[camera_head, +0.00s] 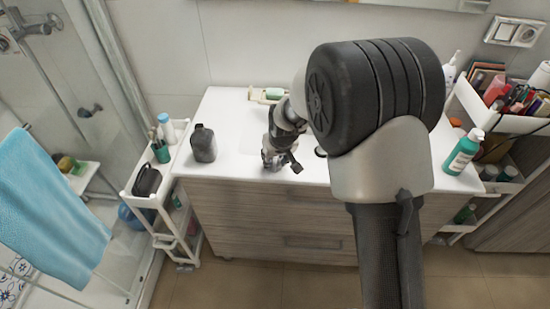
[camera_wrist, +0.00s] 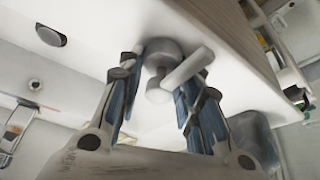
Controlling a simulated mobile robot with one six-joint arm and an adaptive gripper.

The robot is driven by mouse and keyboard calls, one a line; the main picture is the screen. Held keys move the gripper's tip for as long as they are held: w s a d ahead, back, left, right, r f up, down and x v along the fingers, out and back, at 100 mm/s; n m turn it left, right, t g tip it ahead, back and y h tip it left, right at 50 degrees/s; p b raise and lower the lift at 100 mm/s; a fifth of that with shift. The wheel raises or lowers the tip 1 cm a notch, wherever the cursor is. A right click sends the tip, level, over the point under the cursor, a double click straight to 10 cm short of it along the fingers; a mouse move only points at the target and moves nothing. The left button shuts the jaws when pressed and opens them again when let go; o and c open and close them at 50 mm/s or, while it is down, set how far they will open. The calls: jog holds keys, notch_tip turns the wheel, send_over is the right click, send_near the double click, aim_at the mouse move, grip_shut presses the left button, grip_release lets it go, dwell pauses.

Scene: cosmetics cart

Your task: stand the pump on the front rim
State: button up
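A grey, round-topped piece with a short side spout or lever, seemingly the pump (camera_wrist: 163,53), sits between my fingers in the wrist view. My gripper (camera_wrist: 158,78) has one finger on each side of it; whether both press on it is unclear. In the head view my gripper (camera_head: 280,162) is low over the front part of the white counter, and the piece is mostly hidden there. The front rim (camera_head: 235,178) is the white strip along the counter's front edge, above wooden drawers. Whether the piece rests on it is not clear.
A dark bottle (camera_head: 203,143) stands left of my gripper. A green pump bottle (camera_head: 463,152) stands at the counter's right end. White carts stand at the left (camera_head: 129,192) and right (camera_head: 510,123). A small green-and-white item (camera_head: 272,93) lies at the back.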

jog(key=o, duration=0.4)
jog(key=shift+c, duration=0.2)
jog(key=shift+r+p, duration=0.3)
jog(key=shift+r, duration=0.25)
jog(key=s+d+r+p, duration=0.1)
jog(key=s+d+r, duration=0.15)
jog(key=r, duration=0.35)
jog(key=s+d+r+m+p, duration=0.1)
jog(key=s+d+r, duration=0.1)
jog(key=s+r, duration=0.3)
jog(key=s+d+r+p, duration=0.1)
jog(key=s+d+r, duration=0.2)
jog(key=r, duration=0.4)
jog(key=s+d+r+m, duration=0.1)
jog(key=s+d, duration=0.2)
jog(key=s, duration=0.4)
jog(key=s+d+r+m+h, duration=0.1)
jog(key=s+d+r, duration=0.1)
jog(key=s, duration=0.6)
jog(key=s+d+r+m, duration=0.1)
jog(key=s+d, duration=0.3)
jog(key=s, duration=0.4)
jog(key=shift+s+d+r+h, duration=0.2)
jog(key=shift+s+r+h, duration=0.1)
jog(key=shift+r, duration=0.45)
